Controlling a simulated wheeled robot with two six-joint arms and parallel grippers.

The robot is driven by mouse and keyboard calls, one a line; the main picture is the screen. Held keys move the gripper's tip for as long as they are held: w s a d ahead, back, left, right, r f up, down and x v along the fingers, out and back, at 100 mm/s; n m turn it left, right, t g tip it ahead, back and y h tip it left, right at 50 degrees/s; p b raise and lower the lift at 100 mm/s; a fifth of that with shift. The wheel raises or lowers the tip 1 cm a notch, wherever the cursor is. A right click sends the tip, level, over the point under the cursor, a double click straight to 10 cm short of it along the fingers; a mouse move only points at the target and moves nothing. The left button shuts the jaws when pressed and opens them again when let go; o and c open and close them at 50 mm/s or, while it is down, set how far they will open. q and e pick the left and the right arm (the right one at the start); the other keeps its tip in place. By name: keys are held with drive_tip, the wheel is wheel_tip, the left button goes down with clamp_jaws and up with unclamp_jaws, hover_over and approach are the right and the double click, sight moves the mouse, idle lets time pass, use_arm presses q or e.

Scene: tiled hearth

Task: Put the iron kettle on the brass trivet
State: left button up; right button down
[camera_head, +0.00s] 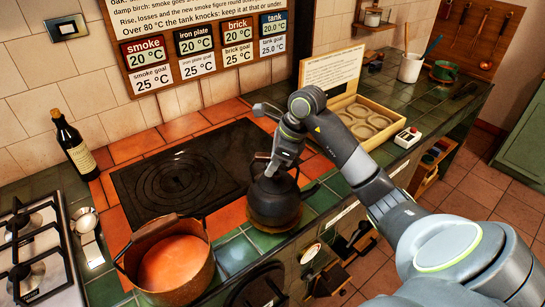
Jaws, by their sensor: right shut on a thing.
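The black iron kettle (274,204) is at the right front corner of the dark iron plate, over the tiled edge, and looks upright. Its short spout points right. My right gripper (277,166) comes down from above and is shut on the kettle's handle, partly hiding it. I cannot tell whether the kettle's base touches the tiles. My left gripper is not in view.
The ringed iron plate (172,184) lies left of the kettle. A copper pot (170,266) stands at the front, a dark bottle (74,146) and gas hob (36,256) at left. A wooden tray (366,121) and white switch box (407,138) lie behind my right arm.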

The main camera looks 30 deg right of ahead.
drive_tip(key=shift+r, duration=0.1)
drive_tip(key=c, duration=1.7)
unclamp_jaws()
drive_tip(key=shift+f, duration=0.2)
drive_tip(key=o, duration=0.4)
